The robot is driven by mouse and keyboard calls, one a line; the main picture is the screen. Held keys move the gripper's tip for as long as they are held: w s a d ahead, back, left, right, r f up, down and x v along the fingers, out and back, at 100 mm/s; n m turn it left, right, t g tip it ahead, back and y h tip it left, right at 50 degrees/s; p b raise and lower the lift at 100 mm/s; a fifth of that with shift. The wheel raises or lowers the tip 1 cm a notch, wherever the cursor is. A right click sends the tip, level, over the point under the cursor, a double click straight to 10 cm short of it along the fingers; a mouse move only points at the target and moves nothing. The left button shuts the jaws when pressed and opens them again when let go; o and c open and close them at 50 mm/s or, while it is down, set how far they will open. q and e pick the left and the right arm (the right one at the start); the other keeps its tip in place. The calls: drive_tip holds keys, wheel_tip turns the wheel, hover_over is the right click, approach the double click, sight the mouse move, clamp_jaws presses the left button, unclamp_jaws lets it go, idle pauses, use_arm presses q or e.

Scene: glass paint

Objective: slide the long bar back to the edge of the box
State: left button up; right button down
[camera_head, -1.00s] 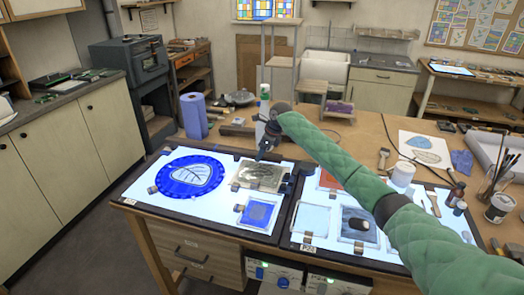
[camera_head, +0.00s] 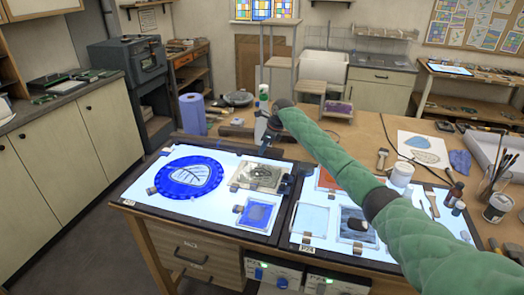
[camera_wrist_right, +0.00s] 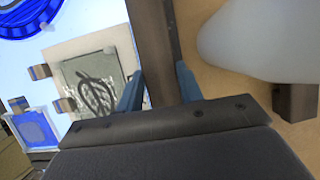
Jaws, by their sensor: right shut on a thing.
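My right gripper (camera_head: 268,147) is at the back right corner of the left light box (camera_head: 200,214). In the right wrist view, its blue fingers (camera_wrist_right: 158,88) are shut on the long bar (camera_wrist_right: 152,35), a dark strip running away between them. In the wrist view the bar lies between the lit surface on the left and the wooden table on the right. In the head view the back edge of the box shows dark, and I cannot clearly separate the bar from it there. My left gripper is not in view.
A brown block (camera_head: 237,131), a blue roll (camera_head: 193,115) and a white bottle (camera_head: 263,97) stand behind. A second lit box (camera_head: 290,238) adjoins on the right.

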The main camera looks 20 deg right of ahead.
drive_tip(key=shift+w+r, duration=0.1)
drive_tip(key=shift+r, duration=0.1)
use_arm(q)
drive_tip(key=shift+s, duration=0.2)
use_arm(e)
drive_tip(key=shift+d, duration=0.1)
drive_tip(key=c, duration=1.3)
unclamp_jaws()
drive_tip(key=o, duration=0.4)
drive_tip(key=shift+w, duration=0.15)
drive_tip(key=shift+w+f, duration=0.1)
drive_tip(key=shift+f, duration=0.15)
drive_tip(key=shift+s+d+r, duration=0.1)
drive_tip(key=shift+s+r, duration=0.1)
drive_tip(key=shift+r, duration=0.15)
drive_tip(key=b+v, duration=0.2)
drive_tip(key=v, duration=0.3)
drive_tip(key=shift+d+r+b, duration=0.2)
drive_tip(key=shift+b, duration=0.15)
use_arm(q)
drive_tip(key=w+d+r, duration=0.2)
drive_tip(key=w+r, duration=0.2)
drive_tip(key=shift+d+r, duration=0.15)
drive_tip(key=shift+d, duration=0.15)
use_arm(e)
drive_tip(key=shift+v, duration=0.75)
